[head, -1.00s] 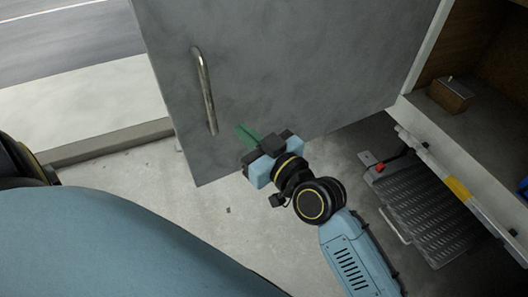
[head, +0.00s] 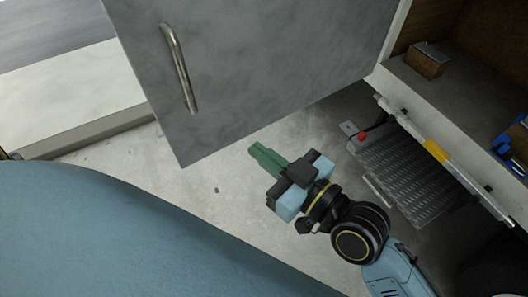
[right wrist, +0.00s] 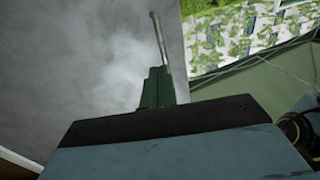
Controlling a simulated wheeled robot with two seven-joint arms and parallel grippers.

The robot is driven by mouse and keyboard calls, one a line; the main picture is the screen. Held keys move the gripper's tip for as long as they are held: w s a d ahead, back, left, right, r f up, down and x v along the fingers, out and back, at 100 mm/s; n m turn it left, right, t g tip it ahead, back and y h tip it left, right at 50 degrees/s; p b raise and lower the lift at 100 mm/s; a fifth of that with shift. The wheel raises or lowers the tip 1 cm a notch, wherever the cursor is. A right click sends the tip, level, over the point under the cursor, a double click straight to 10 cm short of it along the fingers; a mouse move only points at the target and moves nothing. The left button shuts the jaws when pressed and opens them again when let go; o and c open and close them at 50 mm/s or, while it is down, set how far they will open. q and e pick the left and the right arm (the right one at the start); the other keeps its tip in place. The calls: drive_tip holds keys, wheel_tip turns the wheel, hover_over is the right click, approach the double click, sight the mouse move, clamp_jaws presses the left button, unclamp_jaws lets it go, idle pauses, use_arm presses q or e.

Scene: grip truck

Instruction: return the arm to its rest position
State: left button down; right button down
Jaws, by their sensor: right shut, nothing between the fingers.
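My right gripper (head: 268,158) has green fingers that are shut with nothing between them. In the head view it is right of the middle, over the concrete floor and below the lower edge of the grey door. It is apart from the door. My right arm (head: 360,235) comes in from the lower right, bent at the wrist. In the right wrist view the shut green fingers (right wrist: 157,88) point up toward the door's metal handle. My left gripper is not in view.
The grey door (head: 260,70) stands open with a metal handle (head: 180,70). On the right are a ribbed metal step (head: 405,175), a white and yellow bar (head: 440,150), a small wooden box (head: 428,60) on a shelf and a blue item (head: 515,145). Concrete floor (head: 190,180) is clear.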

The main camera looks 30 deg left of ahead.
idle(0.3)
drive_tip(key=w+d+f+m+t+h+b, duration=0.1)
drive_tip(key=w+d+f+m+t+h, duration=0.25)
drive_tip(key=f, duration=0.75)
drive_tip(key=w+d+f+m+t+h+b, duration=0.1)
drive_tip(key=w+d+f+m+h, duration=0.15)
drive_tip(key=w+d+f, duration=0.55)
drive_tip(key=s+d+f+m+g+h, duration=0.15)
drive_tip(key=d+f, duration=0.25)
drive_tip(key=f, duration=0.5)
drive_tip(key=s+d+f+m+h, duration=0.1)
drive_tip(key=s+d+f+h, duration=0.15)
drive_tip(key=f, duration=0.65)
drive_tip(key=s+d+f+m+g+h+b, duration=0.1)
drive_tip(key=s+d+f+h, duration=0.2)
drive_tip(key=s+d+f, duration=0.4)
drive_tip(key=s+d+f+m+g+h+b, duration=0.1)
drive_tip(key=s+d+f+m+g+h, duration=0.1)
drive_tip(key=s+d+f, duration=0.65)
drive_tip(key=s+d+f+g+h, duration=0.1)
drive_tip(key=s+d+f, duration=0.2)
drive_tip(key=s, duration=0.6)
drive_tip(key=s+d+f+m+g+h, duration=0.1)
drive_tip(key=s+d+f+g, duration=0.1)
drive_tip(key=s+f, duration=0.4)
drive_tip(key=s+d, duration=0.1)
drive_tip(key=s, duration=0.2)
drive_tip(key=shift+s+d+g+b, duration=0.2)
drive_tip(key=shift+g+b, duration=0.1)
drive_tip(key=shift+f, duration=0.1)
